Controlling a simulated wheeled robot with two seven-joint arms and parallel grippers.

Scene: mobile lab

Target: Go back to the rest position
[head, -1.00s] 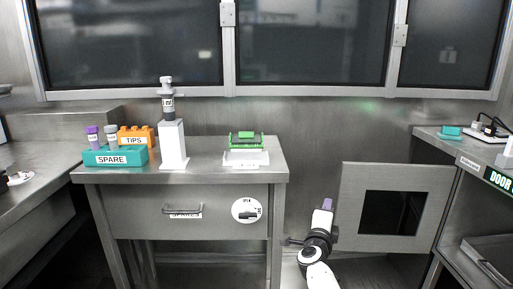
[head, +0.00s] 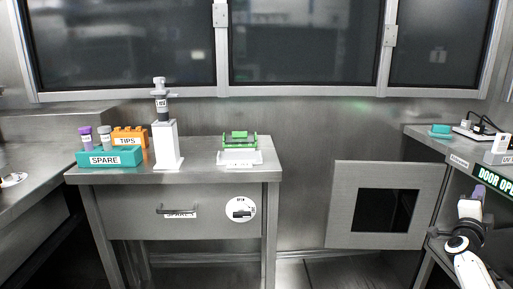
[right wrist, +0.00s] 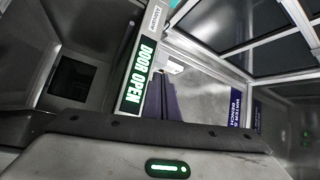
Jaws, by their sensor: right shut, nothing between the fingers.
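My right gripper (head: 478,194) is at the right side of the head view, beside the front of the right-hand bench and below its DOOR OPEN sign (head: 497,181). Its purple-tipped fingers point upward and are shut with nothing in them. In the right wrist view the dark purple fingers (right wrist: 168,100) stand close together in front of the bench, next to the green-lit DOOR OPEN sign (right wrist: 137,75). My left gripper is in neither view.
The open cabinet door (head: 338,205) with a square window stands left of my right arm. The middle bench (head: 205,171) holds a teal SPARE rack (head: 109,157), an orange TIPS rack (head: 130,137), a white stand (head: 167,146) and a green rack (head: 238,140). Floor before the door is clear.

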